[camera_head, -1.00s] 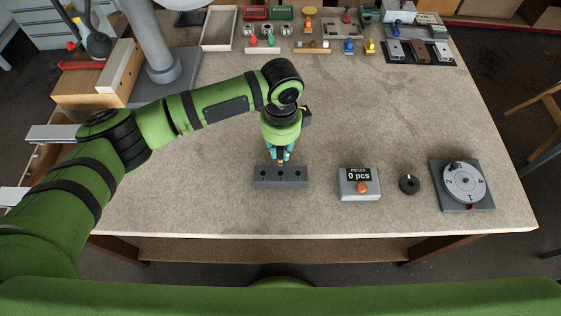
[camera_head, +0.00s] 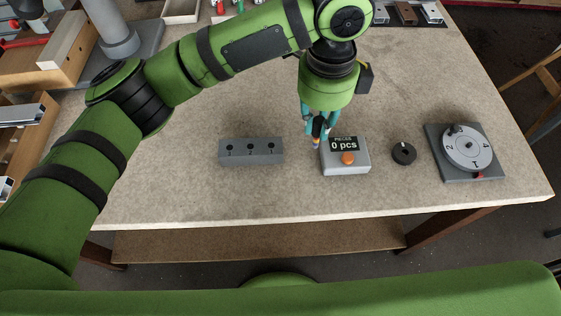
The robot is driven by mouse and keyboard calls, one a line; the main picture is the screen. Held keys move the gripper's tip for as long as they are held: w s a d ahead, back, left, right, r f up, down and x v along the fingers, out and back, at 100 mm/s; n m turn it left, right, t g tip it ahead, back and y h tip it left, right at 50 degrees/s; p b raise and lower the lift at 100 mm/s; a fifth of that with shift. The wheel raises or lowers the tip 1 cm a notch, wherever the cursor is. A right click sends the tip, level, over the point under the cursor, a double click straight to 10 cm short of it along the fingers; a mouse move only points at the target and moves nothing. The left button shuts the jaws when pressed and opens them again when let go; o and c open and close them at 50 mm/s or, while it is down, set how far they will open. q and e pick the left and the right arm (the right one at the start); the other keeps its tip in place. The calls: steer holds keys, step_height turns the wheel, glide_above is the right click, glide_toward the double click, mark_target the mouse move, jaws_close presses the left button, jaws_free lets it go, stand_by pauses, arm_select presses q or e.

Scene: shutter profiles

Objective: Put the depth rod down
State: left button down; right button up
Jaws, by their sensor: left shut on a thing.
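My left gripper (camera_head: 315,122) is shut on the depth rod (camera_head: 317,143), a small thin piece pointing down between the teal fingers. Only its lower end shows, with a dark part and a light and orange tip; the fingers hide the rest. The gripper is right of the grey block (camera_head: 251,159) with three numbered holes, apart from it. In the picture the rod's tip is close to the left edge of the piece counter; I cannot tell whether they touch. My right gripper is not in view.
The piece counter (camera_head: 347,168) reads 0 pcs and has an orange button. Right of it are a black round knob (camera_head: 404,153) and a numbered dial on a grey plate (camera_head: 470,172). The tabletop (camera_head: 190,190) is clear around the block.

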arm_select(q)
steer(key=shift+s+d+m, duration=0.1)
steer(key=shift+s+m, duration=0.2)
steer(key=shift+s, duration=0.05)
steer(key=w+a+f+p, duration=0.1)
steer(key=w+a+f, duration=0.1)
steer(key=a+f, duration=0.1)
steer(key=w+a+f+p, duration=0.1)
steer(key=w+a+f, duration=0.1)
steer(key=a+f, duration=0.1)
steer(key=w+a+f+p, duration=0.2)
steer(key=f, duration=0.2)
steer(key=shift+w+a, duration=0.2)
steer(key=shift+a, duration=0.2)
steer(key=shift+f, duration=0.35)
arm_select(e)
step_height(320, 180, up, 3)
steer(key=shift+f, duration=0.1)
arm_select(q)
steer(key=shift+f, duration=0.15)
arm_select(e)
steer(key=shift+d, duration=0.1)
arm_select(q)
steer(key=c, duration=1.1)
jaws_free()
steer(key=shift+c, duration=0.2)
